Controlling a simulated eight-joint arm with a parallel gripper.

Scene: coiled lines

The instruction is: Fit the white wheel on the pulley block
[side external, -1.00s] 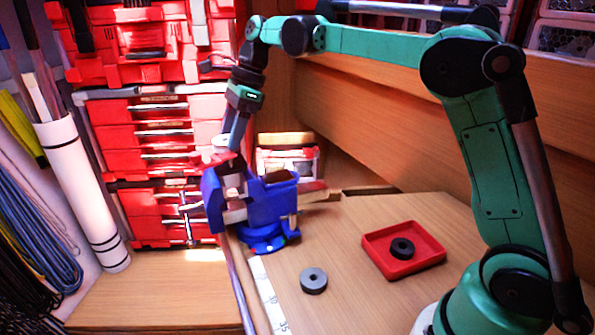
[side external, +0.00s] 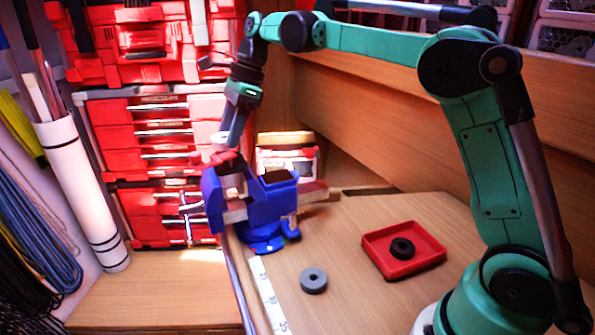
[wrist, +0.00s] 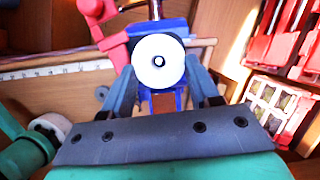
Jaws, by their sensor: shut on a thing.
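The white wheel (wrist: 158,61) is a round disc with a small dark-ringed centre, held face-on between the fingertips of my gripper (wrist: 160,84). The red pulley block (wrist: 115,45) shows beyond and to the left of the wheel in the wrist view. In the side view the red block (side external: 222,161) sits at the top of the blue vise (side external: 268,205), with my gripper (side external: 228,147) just above it. The wheel overlaps the block in the wrist view. I cannot tell whether they touch or whether a pin is in the bore.
A grey ring (side external: 313,280) lies on the bench to the right of the vise. A red tray (side external: 432,262) holds a black ring (side external: 402,248). A measuring strip (side external: 265,296) runs along the bench edge. Red drawers (side external: 160,140) stand behind; the bench around the grey ring is clear.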

